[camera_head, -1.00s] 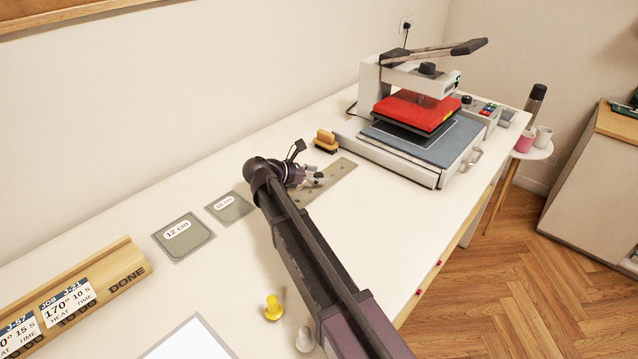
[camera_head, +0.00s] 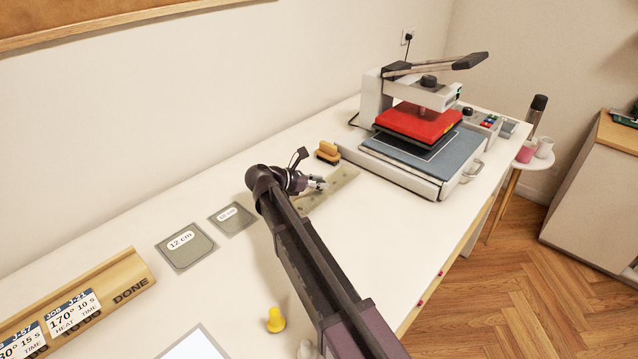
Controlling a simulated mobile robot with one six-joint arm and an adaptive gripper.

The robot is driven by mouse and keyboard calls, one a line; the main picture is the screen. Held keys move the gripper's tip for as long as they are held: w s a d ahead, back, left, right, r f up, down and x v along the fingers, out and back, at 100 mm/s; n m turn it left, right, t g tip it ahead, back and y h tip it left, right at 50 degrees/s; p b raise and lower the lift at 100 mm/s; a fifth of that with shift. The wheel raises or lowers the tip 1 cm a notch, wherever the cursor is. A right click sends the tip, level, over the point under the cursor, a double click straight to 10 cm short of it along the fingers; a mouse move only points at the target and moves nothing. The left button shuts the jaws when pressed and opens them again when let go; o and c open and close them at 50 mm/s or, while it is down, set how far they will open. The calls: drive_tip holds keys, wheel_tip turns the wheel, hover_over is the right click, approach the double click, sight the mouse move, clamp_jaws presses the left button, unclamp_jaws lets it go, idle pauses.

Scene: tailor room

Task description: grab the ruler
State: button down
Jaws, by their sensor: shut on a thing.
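The ruler (camera_head: 343,179) is a flat grey-green strip near the middle of the white table, running up to the right toward the heat press. My gripper (camera_head: 319,184) is at the ruler and shut on it. My arm and gripper hide the ruler's near left part. I cannot tell clearly whether the ruler is clear of the tabletop.
A heat press (camera_head: 420,130) with a red plate stands at the right back. A wooden-handled brush (camera_head: 327,152) sits just behind the ruler. Two square templates (camera_head: 186,247) and a card rack (camera_head: 75,310) lie left. A yellow pin (camera_head: 275,320) stands in front.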

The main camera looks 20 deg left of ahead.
wheel_tip(320, 180, up, 2)
drive_tip(key=shift+p, duration=0.7)
drive_tip(key=s+d, duration=0.2)
drive_tip(key=s, duration=0.2)
drive_tip(key=s+d+r+p, duration=0.1)
drive_tip(key=s+d, duration=0.2)
drive_tip(key=s, duration=0.2)
drive_tip(key=s+d, duration=0.3)
drive_tip(key=s, duration=0.1)
drive_tip(key=shift+s+d+r, duration=0.15)
drive_tip(key=shift+s+r, duration=0.1)
drive_tip(key=shift+s, duration=0.1)
drive_tip(key=shift+r+p, duration=0.1)
drive_tip(key=shift+p, duration=0.25)
